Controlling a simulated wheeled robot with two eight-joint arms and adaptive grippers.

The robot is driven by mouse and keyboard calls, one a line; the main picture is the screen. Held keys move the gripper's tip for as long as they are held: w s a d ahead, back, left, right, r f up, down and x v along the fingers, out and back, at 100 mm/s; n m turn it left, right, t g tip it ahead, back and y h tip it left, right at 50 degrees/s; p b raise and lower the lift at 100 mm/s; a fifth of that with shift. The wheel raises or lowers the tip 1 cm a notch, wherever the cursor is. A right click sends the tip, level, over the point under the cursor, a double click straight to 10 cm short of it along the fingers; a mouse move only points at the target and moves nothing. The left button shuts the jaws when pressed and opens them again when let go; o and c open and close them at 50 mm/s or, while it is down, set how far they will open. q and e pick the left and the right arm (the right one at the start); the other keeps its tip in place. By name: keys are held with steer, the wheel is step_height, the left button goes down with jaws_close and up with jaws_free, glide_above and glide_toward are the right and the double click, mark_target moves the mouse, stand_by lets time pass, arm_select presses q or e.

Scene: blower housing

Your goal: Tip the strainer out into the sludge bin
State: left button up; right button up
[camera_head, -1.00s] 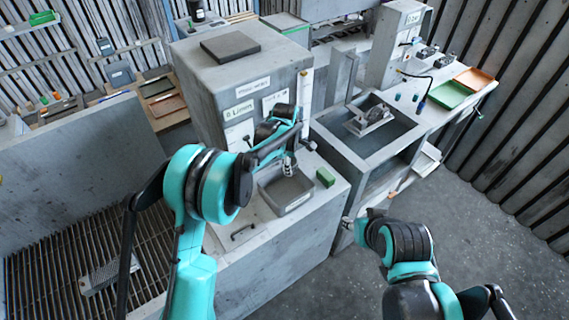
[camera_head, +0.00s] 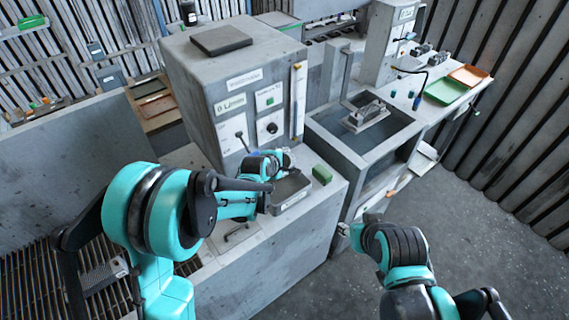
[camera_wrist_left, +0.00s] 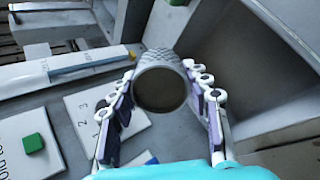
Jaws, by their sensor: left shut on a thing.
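The strainer (camera_wrist_left: 161,80) is a round grey cup with a mesh-textured wall. In the left wrist view it sits between the fingers of my left gripper (camera_wrist_left: 161,92), which is shut on it, and its dark brownish round mouth faces the camera. In the head view my left gripper (camera_head: 281,160) is in front of the grey machine, by the far edge of a grey open bin (camera_head: 290,190). The strainer is mostly hidden there. The bin's label is too small to read and its inside is partly covered by my arm. My right gripper (camera_head: 344,229) is low beside the counter, its jaws unclear.
The machine's front panel (camera_head: 250,108) with switches stands close behind my left gripper. A green block (camera_head: 322,174) lies right of the bin. A deep grey basin (camera_head: 345,148) with a metal fixture (camera_head: 366,116) is further right. A black handle (camera_head: 237,232) lies on the counter's near side.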

arm_select(q)
steer(key=shift+s+f+t+h+b, duration=0.1)
steer(key=shift+f+t+h+b, duration=0.1)
steer(key=shift+t+b, duration=0.4)
steer(key=shift+f+t+h+b, duration=0.1)
steer(key=shift+t+h+b, duration=0.1)
steer(key=shift+t+b, duration=0.35)
steer(key=shift+s+a+r+t+h+b, duration=0.1)
steer(key=shift+s+r+t+h+b, duration=0.25)
steer(key=shift+t+b, duration=1.05)
steer(key=shift+a+r+t+h+b, duration=0.1)
steer(key=shift+t+h+b, duration=0.3)
steer(key=shift+b, duration=2.05)
steer(key=shift+r+h+b, duration=0.1)
steer(key=shift+h+b, duration=0.15)
steer(key=shift+b, duration=0.1)
